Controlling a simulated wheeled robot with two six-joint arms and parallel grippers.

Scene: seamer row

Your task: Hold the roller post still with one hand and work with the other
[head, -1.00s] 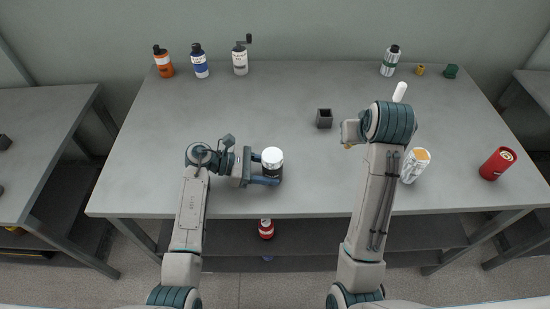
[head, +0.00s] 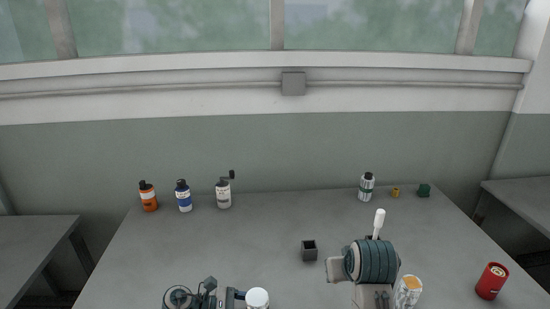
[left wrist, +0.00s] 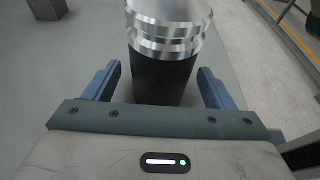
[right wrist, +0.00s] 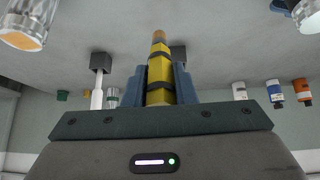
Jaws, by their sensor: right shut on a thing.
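The roller post (left wrist: 163,75) has a dark body and bright metal rings; its white round top (head: 257,298) shows at the bottom of the head view. My left gripper (left wrist: 160,88) has one finger on each side of the post, with visible gaps, so it is open around it. My right gripper (right wrist: 160,85) is shut on a yellow piece (right wrist: 160,68) with dark bands and an orange-brown tip. In the head view my right wrist hides this piece. A small dark open block (head: 309,251) stands between the arms.
A white-handled thing (head: 379,222) stands behind my right wrist. A silver can (head: 408,291) and a red can (head: 491,281) stand at right. Orange (head: 148,197), blue-white (head: 184,197) and cranked white (head: 223,194) containers line the back left. The table's middle left is clear.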

